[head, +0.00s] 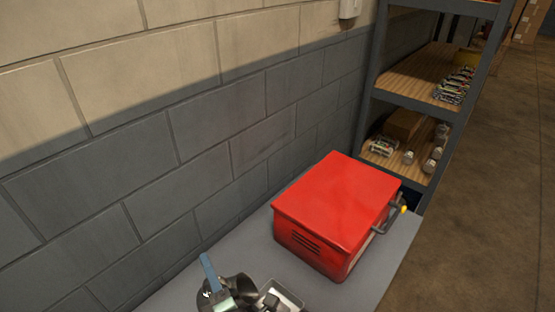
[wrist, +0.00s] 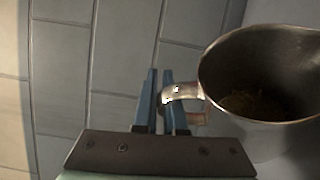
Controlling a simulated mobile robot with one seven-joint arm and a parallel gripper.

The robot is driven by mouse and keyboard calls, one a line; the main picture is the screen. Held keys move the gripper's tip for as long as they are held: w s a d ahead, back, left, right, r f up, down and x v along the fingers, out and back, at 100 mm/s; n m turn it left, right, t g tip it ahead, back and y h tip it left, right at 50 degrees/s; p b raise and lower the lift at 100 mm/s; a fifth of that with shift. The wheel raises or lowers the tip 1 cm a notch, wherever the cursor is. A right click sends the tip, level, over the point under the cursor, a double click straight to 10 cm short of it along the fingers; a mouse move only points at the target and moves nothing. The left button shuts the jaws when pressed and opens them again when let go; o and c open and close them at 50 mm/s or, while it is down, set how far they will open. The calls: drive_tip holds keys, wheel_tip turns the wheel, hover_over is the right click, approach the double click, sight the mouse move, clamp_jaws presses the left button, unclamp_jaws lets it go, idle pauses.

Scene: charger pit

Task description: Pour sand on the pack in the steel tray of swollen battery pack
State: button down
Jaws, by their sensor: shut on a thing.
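My gripper (head: 211,277) is at the bottom of the head view, above the grey bench. In the wrist view its two blue fingers (wrist: 160,88) are shut on the handle of a steel jug (wrist: 215,108). The jug's mouth is open to the camera, with brownish sand (wrist: 245,102) low in its dark inside. The jug also shows in the head view (head: 240,287), just left of the steel tray (head: 291,290). The tray is cut off by the lower edge, with a pale surface inside. I cannot make out the battery pack clearly.
A red metal box (head: 335,210) with a side handle stands on the grey bench (head: 400,260), right of the tray. A block wall (head: 190,150) runs behind the bench. A shelf rack (head: 410,110) with batteries and cartons stands beyond. Open floor (head: 490,180) lies right.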

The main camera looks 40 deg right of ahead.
drive_tip(key=shift+s+d+f+b, duration=0.1)
drive_tip(key=shift+f+b, duration=0.05)
drive_tip(key=shift+b, duration=0.35)
drive_tip(key=shift+s+d+m+h+b, duration=0.2)
drive_tip(key=shift+m+h+b, duration=0.1)
drive_tip(key=shift+m+b, duration=0.3)
drive_tip(key=shift+s+d+r+m+t, duration=0.2)
drive_tip(key=shift+d+r+m+t, duration=0.15)
drive_tip(key=shift+m, duration=0.2)
drive_tip(key=shift+s+d+r+m+t, duration=0.2)
drive_tip(key=shift+r+m+t, duration=0.05)
drive_tip(key=shift+r+m, duration=0.25)
drive_tip(key=shift+s+d+f+m+h+b, duration=0.15)
drive_tip(key=shift+f+m+h+b, duration=0.15)
drive_tip(key=shift+b, duration=0.25)
drive_tip(key=shift+s+d+f+m+t+b, duration=0.1)
drive_tip(key=shift+s+d+m+t+b, duration=0.3)
drive_tip(key=shift+b, duration=0.2)
drive_tip(key=shift+s+d+r+m+h, duration=0.25)
drive_tip(key=shift+d+r+m, duration=0.15)
drive_tip(key=shift+m, duration=0.2)
drive_tip(key=shift+s+d+r+m+h, duration=0.2)
drive_tip(key=shift+d+r+m+h, duration=0.05)
drive_tip(key=shift+r+m, duration=0.25)
drive_tip(key=shift+s+d+f+m+h+b, duration=0.2)
drive_tip(key=shift+s+d+m+b, duration=0.25)
drive_tip(key=shift+m, duration=0.2)
drive_tip(key=shift+s+d+f+m+h+b, duration=0.1)
drive_tip(key=shift+s+d+m+h+b, duration=0.2)
drive_tip(key=shift+m+b, duration=0.3)
